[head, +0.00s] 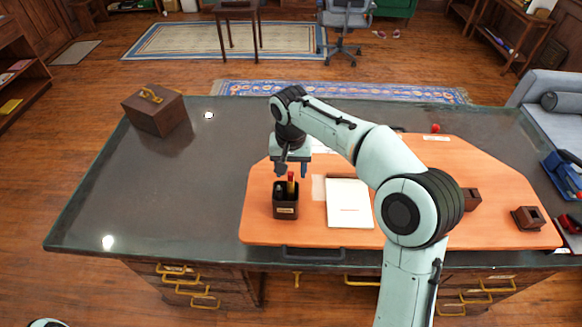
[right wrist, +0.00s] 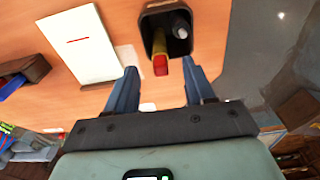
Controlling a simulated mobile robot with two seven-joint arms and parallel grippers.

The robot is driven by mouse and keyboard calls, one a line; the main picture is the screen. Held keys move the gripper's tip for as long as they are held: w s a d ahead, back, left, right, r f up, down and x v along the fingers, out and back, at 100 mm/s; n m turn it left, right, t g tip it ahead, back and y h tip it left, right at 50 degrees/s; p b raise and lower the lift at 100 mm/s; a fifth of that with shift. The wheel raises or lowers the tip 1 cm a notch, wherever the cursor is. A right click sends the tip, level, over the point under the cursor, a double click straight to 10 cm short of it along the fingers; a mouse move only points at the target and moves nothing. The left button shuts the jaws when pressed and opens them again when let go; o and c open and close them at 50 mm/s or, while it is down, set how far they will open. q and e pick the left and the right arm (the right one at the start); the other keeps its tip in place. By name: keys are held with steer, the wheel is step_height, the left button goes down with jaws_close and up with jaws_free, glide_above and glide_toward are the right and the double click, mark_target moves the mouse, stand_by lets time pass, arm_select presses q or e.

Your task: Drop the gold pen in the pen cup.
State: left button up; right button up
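The dark pen cup (head: 286,211) stands upright on the orange desk mat, near its left front edge. A pen with a red end and a gold-yellow part (head: 291,184) stands in it, leaning on the rim; it also shows in the right wrist view (right wrist: 160,64). A grey item (right wrist: 180,30) is in the cup beside it. My right gripper (head: 291,173) is just above the cup, pointing down. In the right wrist view its fingers (right wrist: 161,80) are apart on either side of the pen's red end, with gaps. My left gripper is not in view.
A white notepad (head: 350,204) lies right of the cup. The orange mat (head: 460,160) holds small dark wooden holders (head: 527,218). A wooden box (head: 156,112) with a gold handle sits at the desk's back left. The dark desk top (head: 170,195) is clear at left.

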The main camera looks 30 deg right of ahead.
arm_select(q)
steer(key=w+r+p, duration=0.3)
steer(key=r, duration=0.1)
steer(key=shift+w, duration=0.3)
arm_select(e)
step_height(320, 180, up, 14)
steer(key=shift+s+a+f, duration=0.2)
steer(key=shift+s+f, duration=0.05)
steer(key=shift+s, duration=0.1)
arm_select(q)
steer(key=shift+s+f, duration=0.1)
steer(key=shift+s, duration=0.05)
arm_select(e)
steer(key=shift+f, duration=0.1)
